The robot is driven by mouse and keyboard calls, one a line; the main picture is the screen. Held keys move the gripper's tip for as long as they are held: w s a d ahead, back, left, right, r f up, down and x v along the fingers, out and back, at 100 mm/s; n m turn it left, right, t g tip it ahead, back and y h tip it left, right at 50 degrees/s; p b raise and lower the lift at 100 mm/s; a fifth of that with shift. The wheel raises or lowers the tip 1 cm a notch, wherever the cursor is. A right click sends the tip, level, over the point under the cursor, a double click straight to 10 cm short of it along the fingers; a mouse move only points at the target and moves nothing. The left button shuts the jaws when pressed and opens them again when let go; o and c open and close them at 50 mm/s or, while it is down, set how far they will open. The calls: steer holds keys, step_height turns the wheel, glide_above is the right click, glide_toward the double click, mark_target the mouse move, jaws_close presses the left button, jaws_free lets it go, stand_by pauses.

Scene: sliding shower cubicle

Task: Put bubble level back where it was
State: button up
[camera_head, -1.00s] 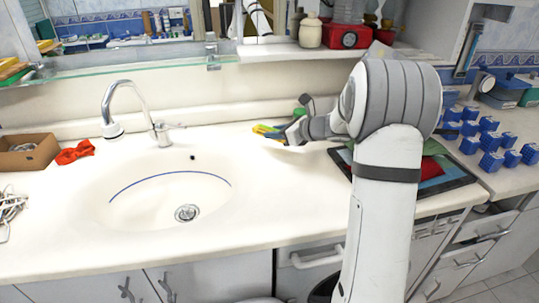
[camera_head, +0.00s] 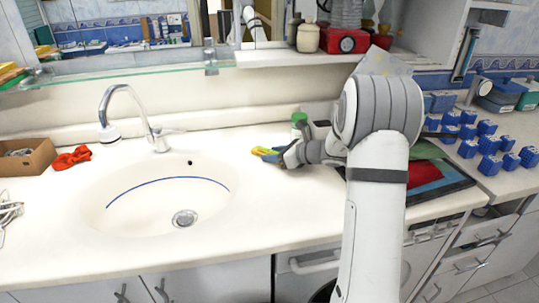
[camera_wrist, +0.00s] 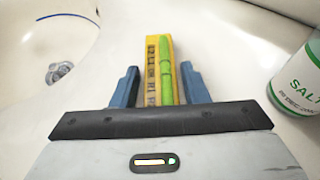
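The bubble level is a yellow block with a green strip along it and dark lettering. In the wrist view the bubble level (camera_wrist: 152,75) lies lengthwise between the two blue fingers of my gripper (camera_wrist: 160,75). A narrow gap shows beside its left side; the right finger is very close to it. In the head view the bubble level (camera_head: 264,151) is at the tips of my gripper (camera_head: 281,156), low over or on the counter right of the sink. Whether it touches the counter I cannot tell.
A white salt container with a green lid (camera_wrist: 301,80) stands close on the right. The sink (camera_head: 160,205) is to the left. A tablet-like panel with a red area (camera_head: 425,178) and several blue blocks (camera_head: 487,142) are right of my arm. The front counter is clear.

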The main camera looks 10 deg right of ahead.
steer(key=shift+o, duration=1)
